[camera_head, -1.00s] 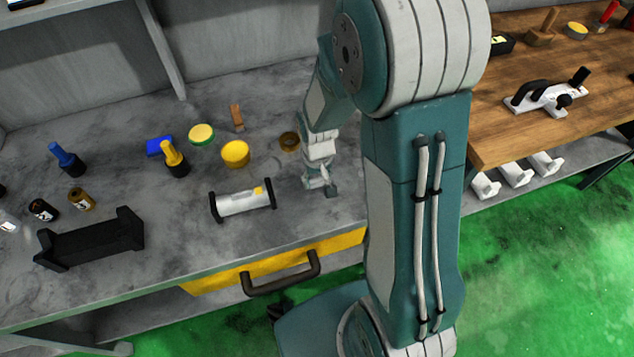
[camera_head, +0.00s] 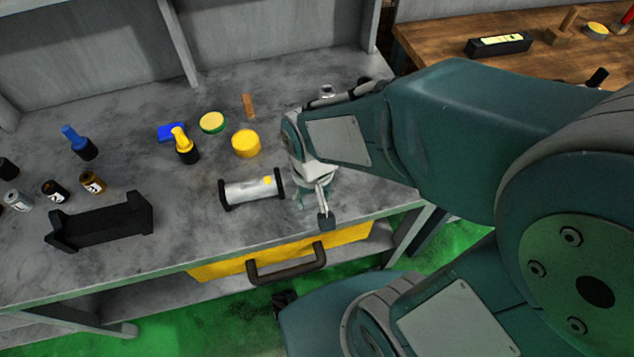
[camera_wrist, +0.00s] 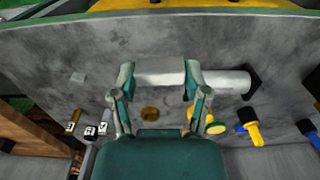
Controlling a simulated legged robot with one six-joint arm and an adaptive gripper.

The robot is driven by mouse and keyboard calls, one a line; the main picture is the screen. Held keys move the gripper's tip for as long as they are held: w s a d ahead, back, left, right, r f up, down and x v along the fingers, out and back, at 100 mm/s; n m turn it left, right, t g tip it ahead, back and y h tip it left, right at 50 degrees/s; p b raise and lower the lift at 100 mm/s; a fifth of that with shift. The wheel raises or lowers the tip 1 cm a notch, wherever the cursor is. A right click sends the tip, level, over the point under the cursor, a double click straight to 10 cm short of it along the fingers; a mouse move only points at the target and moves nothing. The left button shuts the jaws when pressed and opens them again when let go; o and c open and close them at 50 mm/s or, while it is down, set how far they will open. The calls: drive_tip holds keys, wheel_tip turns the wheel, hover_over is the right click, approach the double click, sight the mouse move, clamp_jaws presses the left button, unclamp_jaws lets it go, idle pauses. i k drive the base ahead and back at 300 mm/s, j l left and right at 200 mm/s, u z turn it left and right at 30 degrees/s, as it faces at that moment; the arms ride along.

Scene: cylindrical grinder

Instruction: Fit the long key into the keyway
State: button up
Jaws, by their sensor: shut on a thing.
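A pale shaft (camera_head: 250,189) lies sideways between two black end stands on the grey bench, with a small yellow spot on its right part in the head view. My gripper (camera_head: 321,212) points down just right of the shaft, near the bench's front edge. In the wrist view my gripper (camera_wrist: 160,78) has its fingers either side of a pale grey bar, which I take for the long key (camera_wrist: 160,71). The shaft shows just right of the fingers there (camera_wrist: 228,81). I cannot tell whether the bar touches the bench. The keyway is not clearly seen.
A yellow pot (camera_head: 246,143), a green-rimmed tin (camera_head: 212,122), a blue block (camera_head: 171,132) and a yellow-topped brush (camera_head: 184,146) stand behind the shaft. A black cradle (camera_head: 100,222) is at left. A yellow drawer (camera_head: 220,267) is below.

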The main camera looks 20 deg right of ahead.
sight(267, 185)
drive_tip(key=k, duration=1)
